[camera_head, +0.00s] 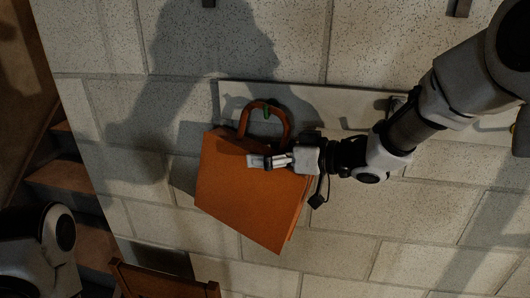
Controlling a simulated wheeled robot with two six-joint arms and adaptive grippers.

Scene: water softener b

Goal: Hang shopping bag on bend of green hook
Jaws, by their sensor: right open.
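The orange shopping bag (245,195) is against the block wall in the middle of the view, tilted in the picture. Its handle loop (285,118) passes at the green hook (267,112), which shows at the top of the loop. My right gripper (256,161) is open in front of the upper part of the bag, its fingers pointing left. Whether the fingers touch the bag cannot be told. My left arm shows only in part at the lower left, and its gripper is not in view.
A pale board (345,101) is on the block wall behind the hook. A dark hook (397,103) shows near its right end. Wooden steps (62,175) are at the left and a wooden chair back (165,283) at the bottom.

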